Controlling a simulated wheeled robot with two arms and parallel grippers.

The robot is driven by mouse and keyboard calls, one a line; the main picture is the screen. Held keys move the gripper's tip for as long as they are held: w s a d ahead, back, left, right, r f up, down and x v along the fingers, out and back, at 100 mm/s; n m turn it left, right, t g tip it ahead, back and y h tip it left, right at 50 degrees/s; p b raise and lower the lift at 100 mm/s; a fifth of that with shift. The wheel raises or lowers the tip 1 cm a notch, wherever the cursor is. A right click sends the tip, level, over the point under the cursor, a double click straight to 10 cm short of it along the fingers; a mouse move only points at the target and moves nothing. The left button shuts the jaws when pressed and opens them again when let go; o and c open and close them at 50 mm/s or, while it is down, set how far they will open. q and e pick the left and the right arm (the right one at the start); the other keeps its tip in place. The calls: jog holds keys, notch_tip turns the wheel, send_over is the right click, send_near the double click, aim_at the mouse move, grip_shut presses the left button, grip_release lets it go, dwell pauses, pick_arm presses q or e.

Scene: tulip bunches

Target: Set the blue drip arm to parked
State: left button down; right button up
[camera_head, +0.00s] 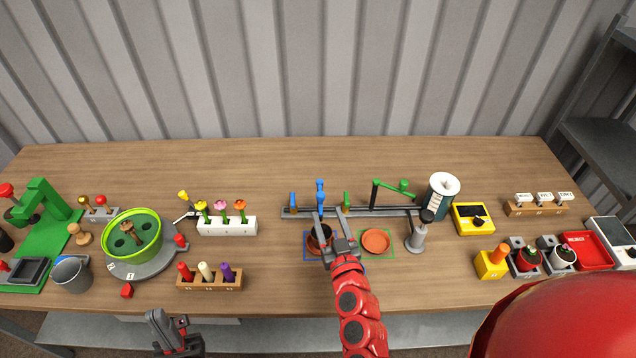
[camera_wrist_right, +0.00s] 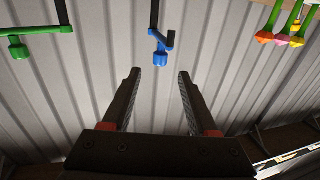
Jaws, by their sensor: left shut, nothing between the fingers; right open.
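The blue drip arm (camera_head: 320,188) stands on a long dark rail at the back middle of the table. It seems to point toward the front, above a brown pot (camera_head: 313,243). In the right wrist view the blue drip arm (camera_wrist_right: 158,42) hangs from the top edge, with its nozzle ahead of the fingers. My right gripper (camera_head: 331,213) is open and empty, just in front of the blue arm and apart from it; it also shows in the right wrist view (camera_wrist_right: 160,85). My left gripper (camera_head: 170,328) is shut and empty at the table's front edge.
The rail (camera_head: 385,213) also carries a green arm (camera_head: 390,186), a short blue post (camera_head: 293,202) and a short green post (camera_head: 346,200). A terracotta dish (camera_head: 376,241) and a grey dispenser (camera_head: 416,238) stand to the right. A white flower rack (camera_head: 228,226) stands left.

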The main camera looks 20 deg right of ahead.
aim_at(319, 192)
jog(key=w+p, duration=0.1)
jog(key=w, duration=0.4)
jog(key=w+p, duration=0.1)
jog(key=w, duration=0.3)
jog(key=shift+w+d+r, duration=0.1)
jog(key=shift+w+d, duration=0.1)
jog(key=shift+w, duration=0.15)
jog(key=shift+w+d, duration=0.1)
jog(key=shift+w, duration=0.6)
grip_shut()
dwell(0.3)
